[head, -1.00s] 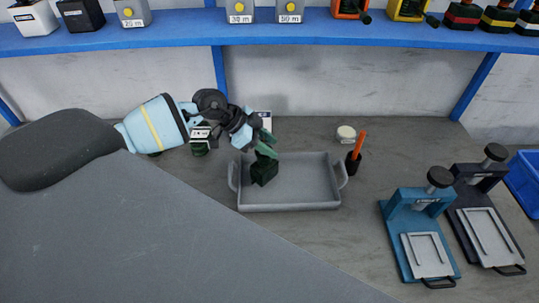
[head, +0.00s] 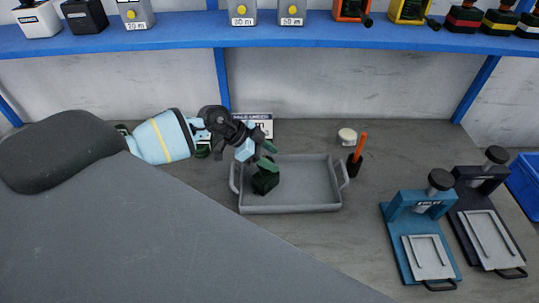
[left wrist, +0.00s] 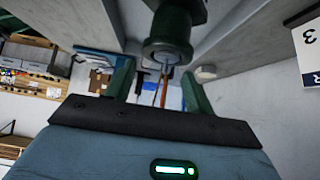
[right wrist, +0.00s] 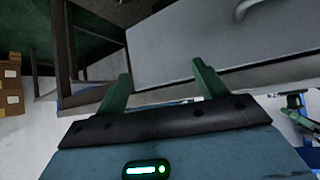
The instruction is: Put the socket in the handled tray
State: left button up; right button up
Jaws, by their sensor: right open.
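The socket (head: 265,182) is a dark green block at the left end of the grey handled tray (head: 308,188). I cannot tell whether its underside touches the tray floor. My left gripper (head: 267,155) is over the tray's left back part, with its green fingers at the socket's upper end.
A black holder with an orange-handled tool (head: 357,155) and a white round item (head: 347,136) stand right of the tray. A blue press (head: 420,235) and a dark press (head: 490,215) stand farther right. A label card (head: 258,124) stands behind my left gripper.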

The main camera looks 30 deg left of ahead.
pick_arm(q)
jog(key=shift+o, duration=0.4)
jog(key=shift+r, duration=0.1)
jog(key=shift+a+r, duration=0.15)
jog(key=v, duration=1.1)
jog(key=shift+s+r, duration=0.25)
jog(key=shift+r, duration=0.05)
jog(key=shift+a, duration=0.1)
